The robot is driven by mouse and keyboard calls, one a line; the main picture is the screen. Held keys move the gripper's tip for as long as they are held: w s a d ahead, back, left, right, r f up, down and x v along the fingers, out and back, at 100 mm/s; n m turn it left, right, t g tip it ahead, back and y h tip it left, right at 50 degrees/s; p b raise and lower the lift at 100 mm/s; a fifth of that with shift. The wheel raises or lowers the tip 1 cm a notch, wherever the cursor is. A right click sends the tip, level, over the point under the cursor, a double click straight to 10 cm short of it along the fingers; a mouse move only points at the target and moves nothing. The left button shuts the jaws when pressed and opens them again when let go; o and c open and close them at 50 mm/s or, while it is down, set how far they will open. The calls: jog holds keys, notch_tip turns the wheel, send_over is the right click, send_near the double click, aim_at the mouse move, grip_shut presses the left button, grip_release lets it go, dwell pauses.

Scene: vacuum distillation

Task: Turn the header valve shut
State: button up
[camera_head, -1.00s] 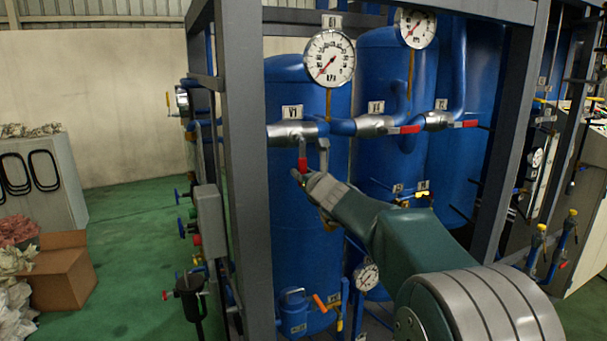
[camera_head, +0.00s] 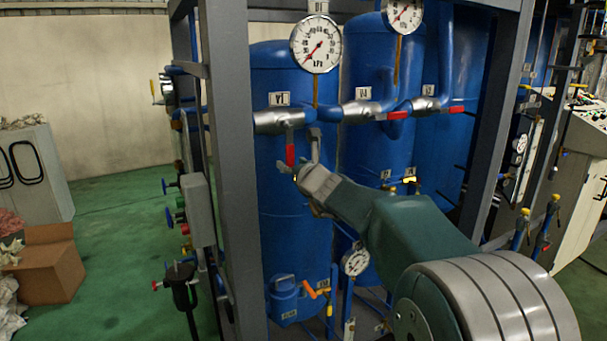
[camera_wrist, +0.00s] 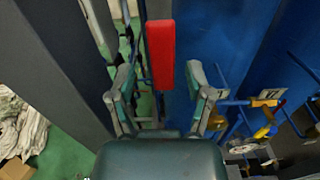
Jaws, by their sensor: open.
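The valve tagged V1 (camera_head: 274,122) is a silver body on the blue header pipe at the left of the rack. Its lever has a red grip (camera_head: 290,154) and hangs straight down, across the pipe. My gripper (camera_head: 302,157) is open around that lever, with one finger on each side. In the wrist view the red grip (camera_wrist: 160,52) stands upright between the spread fingers (camera_wrist: 160,88), with gaps on both sides. I see no contact. The fingers partly overlap the lever area in the head view.
Two more silver valves, (camera_head: 361,112) and (camera_head: 424,105), have red levers lying along the pipe. A pressure gauge (camera_head: 316,43) hangs above V1. A grey frame post (camera_head: 229,150) stands close to the left. Blue tanks (camera_head: 292,215) are behind.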

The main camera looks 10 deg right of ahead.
jog(key=v, duration=0.9)
jog(key=shift+s, duration=0.3)
jog(key=shift+f, duration=0.1)
